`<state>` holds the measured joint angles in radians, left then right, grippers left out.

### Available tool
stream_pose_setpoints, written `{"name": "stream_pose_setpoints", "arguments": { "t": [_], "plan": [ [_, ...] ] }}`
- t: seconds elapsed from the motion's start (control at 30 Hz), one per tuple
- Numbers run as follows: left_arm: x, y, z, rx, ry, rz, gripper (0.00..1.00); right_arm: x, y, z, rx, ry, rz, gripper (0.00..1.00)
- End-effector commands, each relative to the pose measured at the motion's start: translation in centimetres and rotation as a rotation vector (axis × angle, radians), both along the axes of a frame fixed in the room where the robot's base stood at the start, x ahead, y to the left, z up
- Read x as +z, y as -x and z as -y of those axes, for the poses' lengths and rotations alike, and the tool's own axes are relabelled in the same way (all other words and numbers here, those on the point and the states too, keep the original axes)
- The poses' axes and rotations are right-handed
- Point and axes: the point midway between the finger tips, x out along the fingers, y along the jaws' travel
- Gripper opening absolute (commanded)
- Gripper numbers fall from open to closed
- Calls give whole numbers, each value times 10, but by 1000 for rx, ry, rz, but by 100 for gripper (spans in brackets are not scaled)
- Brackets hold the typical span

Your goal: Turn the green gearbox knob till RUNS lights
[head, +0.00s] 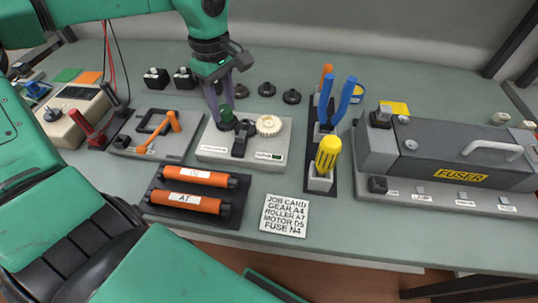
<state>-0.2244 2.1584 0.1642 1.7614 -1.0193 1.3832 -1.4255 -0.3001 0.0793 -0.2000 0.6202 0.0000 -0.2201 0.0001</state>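The gearbox (212,153) is a light grey base plate with a dark block, a cream gear (269,125) and a green knob (227,115) on its back left. A small label with green lettering (269,156) sits at its front right; I cannot read it surely or tell whether it is lit. My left gripper (224,110) comes down from above, its two grey fingers at the green knob, one on either side as far as I can see. Whether they press on the knob is unclear. My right gripper is out of view.
Left of the gearbox is a grey plate with an orange crank (160,132). In front lie a black tray with orange rollers (187,201) and a job card (285,215). To the right are a tool rack with a yellow screwdriver (328,154) and the fuser (455,155).

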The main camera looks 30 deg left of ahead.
Motion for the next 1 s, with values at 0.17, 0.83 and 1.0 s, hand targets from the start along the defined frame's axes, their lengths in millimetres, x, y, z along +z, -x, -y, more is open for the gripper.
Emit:
{"name": "stream_pose_setpoints", "arguments": {
  "t": [0.17, 0.83, 1.0],
  "plan": [
    [0, 0, 0, -3, 0, 2, 9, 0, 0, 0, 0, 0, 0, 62],
    [3, -1, 1, -898, 2, 2, 9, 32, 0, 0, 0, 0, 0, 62],
    [1, -1, 1, -1189, 1, 1, 9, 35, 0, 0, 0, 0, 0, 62]
  ]
}}
